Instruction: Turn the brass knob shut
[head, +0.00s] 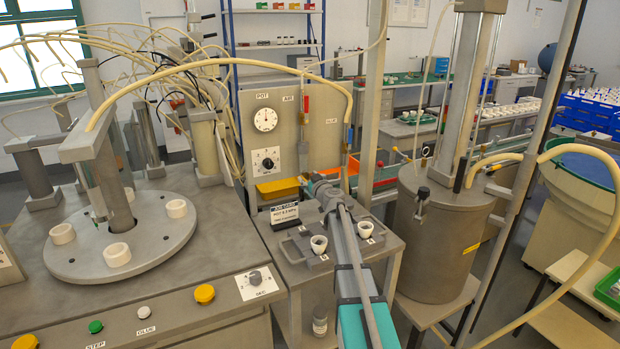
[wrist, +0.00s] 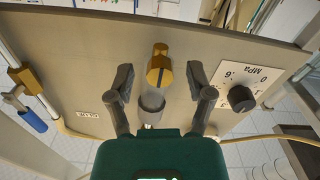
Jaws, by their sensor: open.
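The brass knob (wrist: 159,65) shows in the wrist view, on the grey panel (wrist: 75,75). It has a dark line along its face, slightly tilted. My gripper (wrist: 160,76) is open, with one dark finger on each side of the knob and visible gaps between. A grey cylindrical part (wrist: 152,103) sits between the knob and my gripper's body in the picture. In the head view my gripper (head: 312,184) is in front of the lower panel. I cannot make out the brass knob there; my arm seems to cover it.
A black pressure knob with an MPa scale (wrist: 240,98) is close beside one finger. A blue-handled valve (wrist: 30,112) is at the left. A steel pot (head: 435,235) stands right.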

